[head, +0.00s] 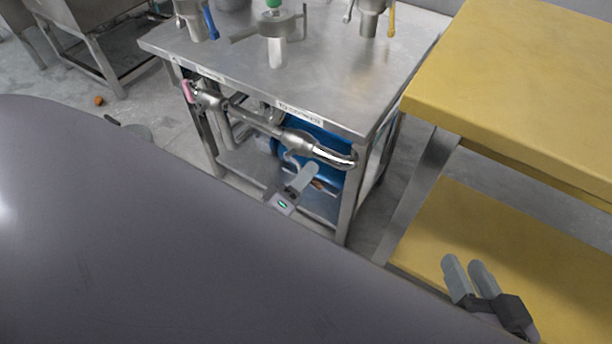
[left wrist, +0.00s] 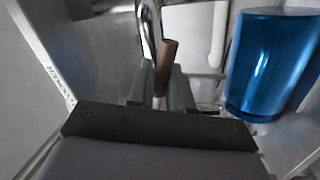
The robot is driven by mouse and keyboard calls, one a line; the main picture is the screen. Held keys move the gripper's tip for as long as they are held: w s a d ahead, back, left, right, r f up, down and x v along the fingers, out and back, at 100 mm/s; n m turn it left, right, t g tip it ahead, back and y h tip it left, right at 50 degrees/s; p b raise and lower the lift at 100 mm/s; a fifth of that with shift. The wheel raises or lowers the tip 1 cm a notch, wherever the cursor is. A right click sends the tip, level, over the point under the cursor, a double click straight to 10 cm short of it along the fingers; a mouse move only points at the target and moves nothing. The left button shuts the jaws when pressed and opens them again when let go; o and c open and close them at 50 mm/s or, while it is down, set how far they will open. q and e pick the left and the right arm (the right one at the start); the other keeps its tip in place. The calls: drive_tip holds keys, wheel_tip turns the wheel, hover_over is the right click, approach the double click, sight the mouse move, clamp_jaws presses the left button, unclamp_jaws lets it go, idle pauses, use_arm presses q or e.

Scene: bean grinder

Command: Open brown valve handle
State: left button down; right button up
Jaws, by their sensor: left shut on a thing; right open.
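The brown valve handle (left wrist: 167,62) is a short tube in the left wrist view, standing between the two fingers of my left gripper (left wrist: 161,82). The left gripper is shut on it. In the head view my left gripper (head: 306,172) is just below the chrome pipe (head: 335,157) at the front of the steel table. A small brown bit of the handle (head: 318,184) shows beside its finger; the rest is hidden. My right gripper (head: 463,262) is open and empty, over the lower yellow shelf.
The steel table (head: 330,85) carries metal fittings with blue and yellow handles. A pink-handled valve (head: 188,91) is at its left edge. A blue cylinder (left wrist: 270,62) stands right of the left gripper. A yellow bench (head: 520,90) is at the right.

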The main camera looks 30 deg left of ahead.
use_arm(q)
drive_tip(key=n, duration=0.1)
drive_tip(key=r+n+y, duration=0.1)
drive_tip(key=shift+s+d+n, duration=0.1)
drive_tip(key=shift+d+n, duration=0.1)
drive_tip(key=shift+n, duration=0.1)
drive_tip(key=shift+r+n+p, duration=0.25)
drive_tip(key=shift+n+p, duration=0.05)
drive_tip(key=shift+n, duration=0.4)
drive_tip(key=shift+r+n, duration=0.1)
drive_tip(key=shift+n, duration=0.2)
drive_tip(key=c, duration=1.2)
unclamp_jaws()
drive_tip(key=shift+r, duration=0.1)
